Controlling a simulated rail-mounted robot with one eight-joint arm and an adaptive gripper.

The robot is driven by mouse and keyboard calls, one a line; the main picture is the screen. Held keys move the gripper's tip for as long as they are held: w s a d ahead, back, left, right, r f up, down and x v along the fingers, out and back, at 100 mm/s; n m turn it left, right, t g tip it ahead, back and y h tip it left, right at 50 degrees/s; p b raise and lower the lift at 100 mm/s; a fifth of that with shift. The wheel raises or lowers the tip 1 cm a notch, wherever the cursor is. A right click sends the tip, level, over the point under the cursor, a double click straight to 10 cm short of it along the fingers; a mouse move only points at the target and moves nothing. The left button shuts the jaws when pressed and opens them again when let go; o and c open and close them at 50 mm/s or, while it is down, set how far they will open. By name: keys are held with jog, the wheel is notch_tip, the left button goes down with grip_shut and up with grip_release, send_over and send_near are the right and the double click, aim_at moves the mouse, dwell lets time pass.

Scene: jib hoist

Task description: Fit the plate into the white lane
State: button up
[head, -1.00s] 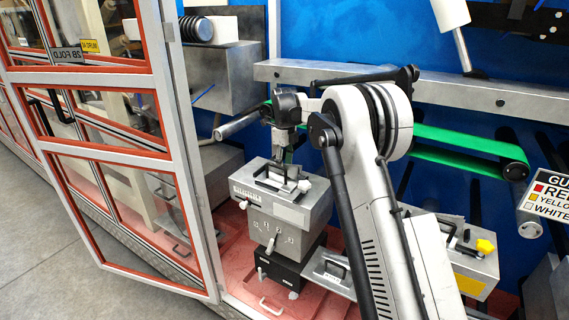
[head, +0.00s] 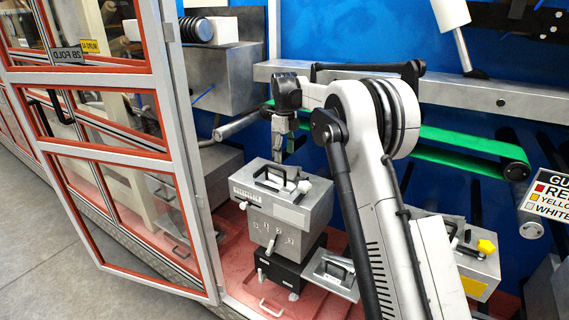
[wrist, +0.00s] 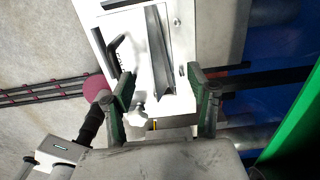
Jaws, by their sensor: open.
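The silver box (head: 279,205) with a white label and a white knob (head: 304,186) stands at the middle of the head view. My gripper (head: 284,150) is open above its top, near the black handle (head: 270,180). In the wrist view my gripper (wrist: 162,90) has its two green-padded fingers apart, with nothing clearly held. A long dark-grey, plate-like strip (wrist: 160,50) lies on the box's white top beyond the fingers. The white knob also shows in the wrist view (wrist: 138,112). I cannot tell whether the strip is seated in a lane.
A box with a yellow label (head: 472,287) and yellow knob stands at the right. A smaller grey box (head: 330,272) sits between. An open red-framed door (head: 130,190) is at the left, and a green belt (head: 470,147) runs behind. A colour sign (head: 549,195) hangs at the far right.

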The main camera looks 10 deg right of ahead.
aim_at(285, 165)
notch_tip(285, 165, up, 8)
jog(key=s+r+n+t, duration=0.1)
jog(key=s+r+n, duration=0.2)
jog(key=s+n, duration=0.35)
jog(key=s+r+n+t, duration=0.1)
jog(key=s+r+n, duration=0.25)
jog(key=s, duration=0.65)
jog(key=s+r+n+t, duration=0.2)
jog(key=s+r+n, duration=0.2)
jog(key=s, duration=0.5)
jog(key=s+f+n+t, duration=0.1)
jog(key=s+f+n, duration=0.5)
jog(key=s, duration=0.6)
jog(key=s+f+n+t, duration=0.2)
jog(key=s+f+n, duration=0.4)
jog(key=s, duration=0.7)
jog(key=shift+s+f+n, duration=0.15)
jog(key=shift+f+n, duration=0.25)
jog(key=shift+f, duration=0.2)
notch_tip(285, 165, down, 4)
jog(key=b, duration=0.5)
jog(key=shift+f, duration=0.2)
